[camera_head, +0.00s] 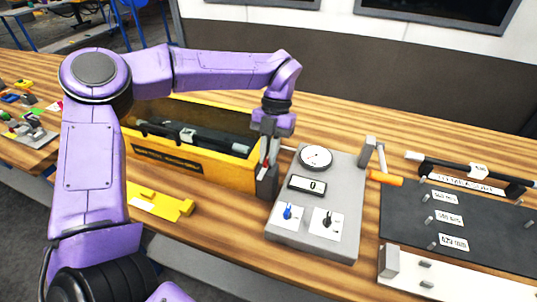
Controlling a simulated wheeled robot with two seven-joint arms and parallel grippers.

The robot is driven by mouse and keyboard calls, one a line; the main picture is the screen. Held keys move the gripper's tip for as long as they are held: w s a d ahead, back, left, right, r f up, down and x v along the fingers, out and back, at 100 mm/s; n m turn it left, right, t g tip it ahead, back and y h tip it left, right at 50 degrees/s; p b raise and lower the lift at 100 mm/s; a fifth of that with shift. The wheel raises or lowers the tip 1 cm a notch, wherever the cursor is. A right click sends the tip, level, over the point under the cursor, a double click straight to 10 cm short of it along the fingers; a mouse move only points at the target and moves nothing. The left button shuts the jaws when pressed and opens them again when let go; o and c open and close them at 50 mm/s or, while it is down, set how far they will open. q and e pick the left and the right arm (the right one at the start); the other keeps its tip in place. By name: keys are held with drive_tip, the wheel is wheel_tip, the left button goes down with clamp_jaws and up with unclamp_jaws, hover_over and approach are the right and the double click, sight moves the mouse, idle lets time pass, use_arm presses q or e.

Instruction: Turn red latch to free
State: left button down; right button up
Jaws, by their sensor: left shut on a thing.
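My left gripper (267,188) points down at the right end of the yellow box (238,178), beside the grey gauge panel. A small piece of red (263,167) shows between its fingers; I take it to be the red latch. The gripper is shut on it and hides most of it, so its angle is not clear. My right gripper is not in view.
The yellow box holds a black bar. The grey panel (338,225) carries a dial (316,157), a display and two knobs. A yellow block (160,203) lies in front of the box. A dark board (470,235) with pegs lies at right.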

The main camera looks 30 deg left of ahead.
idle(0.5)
use_arm(q)
drive_tip(key=c, duration=1.2)
unclamp_jaws()
drive_tip(key=shift+r, duration=0.1)
drive_tip(key=p+v, duration=0.7)
drive_tip(key=v, duration=0.1)
drive_tip(key=shift+a, duration=0.15)
